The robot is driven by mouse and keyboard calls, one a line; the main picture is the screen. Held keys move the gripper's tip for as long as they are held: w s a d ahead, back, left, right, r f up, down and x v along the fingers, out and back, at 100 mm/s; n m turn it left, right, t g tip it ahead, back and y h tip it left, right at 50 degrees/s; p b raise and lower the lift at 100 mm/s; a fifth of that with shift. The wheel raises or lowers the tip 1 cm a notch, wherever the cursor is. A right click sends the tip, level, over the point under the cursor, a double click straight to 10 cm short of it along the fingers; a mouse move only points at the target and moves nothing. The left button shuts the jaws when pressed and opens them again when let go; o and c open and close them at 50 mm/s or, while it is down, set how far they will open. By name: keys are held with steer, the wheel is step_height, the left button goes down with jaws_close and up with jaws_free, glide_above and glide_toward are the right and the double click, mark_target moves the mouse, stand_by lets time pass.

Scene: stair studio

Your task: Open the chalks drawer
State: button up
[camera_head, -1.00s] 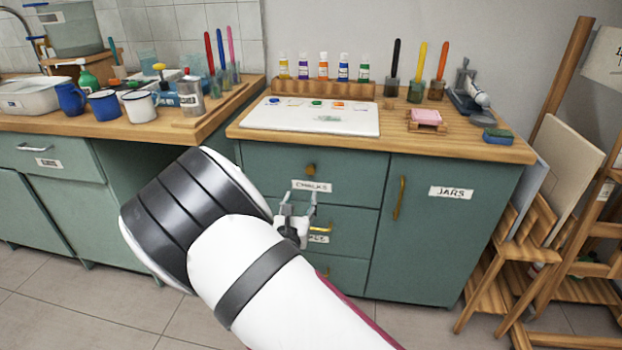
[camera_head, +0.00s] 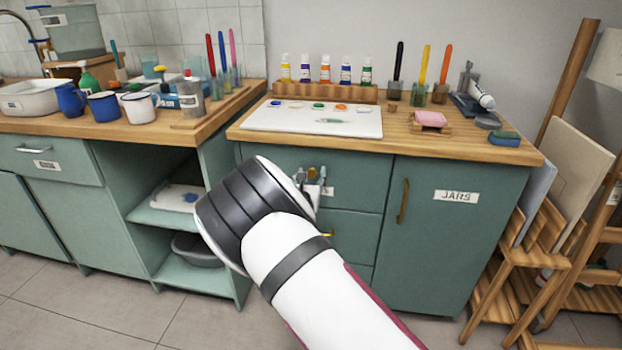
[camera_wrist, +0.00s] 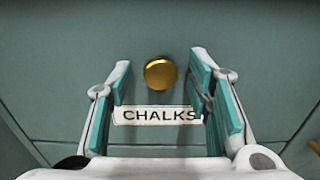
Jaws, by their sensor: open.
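The chalks drawer (camera_head: 350,165) is the top drawer of the green cabinet and is shut. In the wrist view its round brass knob (camera_wrist: 160,72) sits above a white label reading CHALKS (camera_wrist: 157,115). My gripper (camera_wrist: 160,85) is open, with one teal-padded finger on each side of the knob and label. Nothing is between the pads that I can see gripped. In the head view my gripper (camera_head: 312,178) is in front of the drawer, and my arm hides much of the drawer front. I cannot tell whether the fingertips touch the drawer face.
Below are more drawers (camera_head: 352,236). The JARS door (camera_head: 436,240) with a vertical brass handle is to the right. The wooden countertop (camera_head: 460,150) overhangs above, with a white palette (camera_head: 300,120). A wooden rack (camera_head: 530,260) stands right. Open shelves (camera_head: 165,216) are left.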

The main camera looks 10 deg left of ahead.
jaws_close()
steer(key=s+p, duration=1.3)
steer(key=s, duration=1.9)
steer(key=shift+a+p, duration=0.3)
steer(key=shift+a, duration=0.15)
jaws_free()
